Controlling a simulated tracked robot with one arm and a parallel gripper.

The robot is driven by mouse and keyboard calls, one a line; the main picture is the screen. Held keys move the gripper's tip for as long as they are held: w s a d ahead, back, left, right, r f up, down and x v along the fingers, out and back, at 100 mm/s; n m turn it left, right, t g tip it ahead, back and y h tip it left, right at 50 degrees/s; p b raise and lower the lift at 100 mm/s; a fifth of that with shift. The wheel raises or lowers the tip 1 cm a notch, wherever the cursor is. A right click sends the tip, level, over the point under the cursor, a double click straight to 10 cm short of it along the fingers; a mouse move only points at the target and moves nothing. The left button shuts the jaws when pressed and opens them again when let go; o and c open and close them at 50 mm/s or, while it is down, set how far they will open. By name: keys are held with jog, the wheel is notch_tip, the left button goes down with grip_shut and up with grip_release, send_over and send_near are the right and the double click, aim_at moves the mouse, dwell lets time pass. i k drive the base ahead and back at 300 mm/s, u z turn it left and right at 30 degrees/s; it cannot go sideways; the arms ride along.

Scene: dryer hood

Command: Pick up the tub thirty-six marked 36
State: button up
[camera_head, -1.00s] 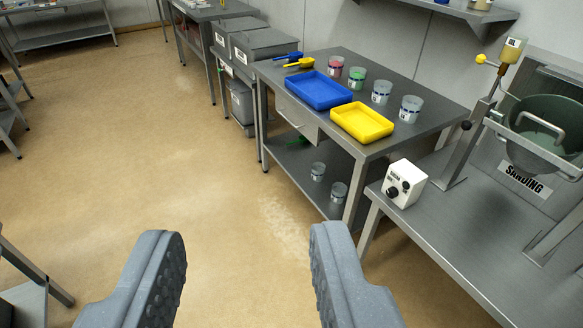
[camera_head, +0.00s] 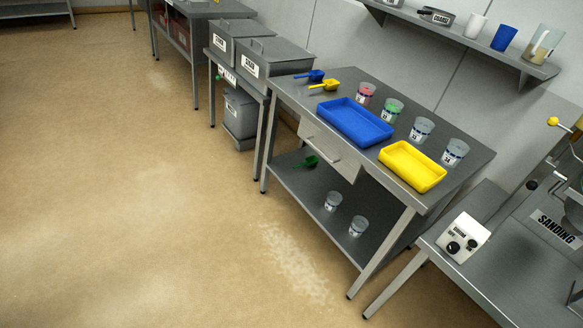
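Several small clear tubs with labels stand along the far side of a grey metal table. One holds something pink (camera_head: 366,93) and one something green (camera_head: 392,110). The other two, the nearer clear tub (camera_head: 455,152) and the clear tub beside it (camera_head: 421,130), look empty or pale inside. Two more clear tubs, one to the left (camera_head: 333,201) and one to the right (camera_head: 357,226), stand on the table's lower shelf. The labels are too small to read, so I cannot tell which tub is 36. My gripper is not in view.
The table holds a blue tray (camera_head: 356,121), a yellow tray (camera_head: 413,167) and blue and yellow scoops. A bench with a white control box (camera_head: 463,237) stands at right. Open floor (camera_head: 150,210) fills the left.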

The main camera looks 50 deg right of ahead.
aim_at(334, 199)
jog(key=z, duration=0.1)
jog(key=i, duration=1.25)
jog(key=z, duration=1.05)
jog(key=i, duration=0.7)
jog(key=z, duration=0.4)
jog(key=k, duration=0.9)
jog(key=z, duration=0.2)
jog(key=i, duration=0.9)
jog(key=u, duration=0.1)
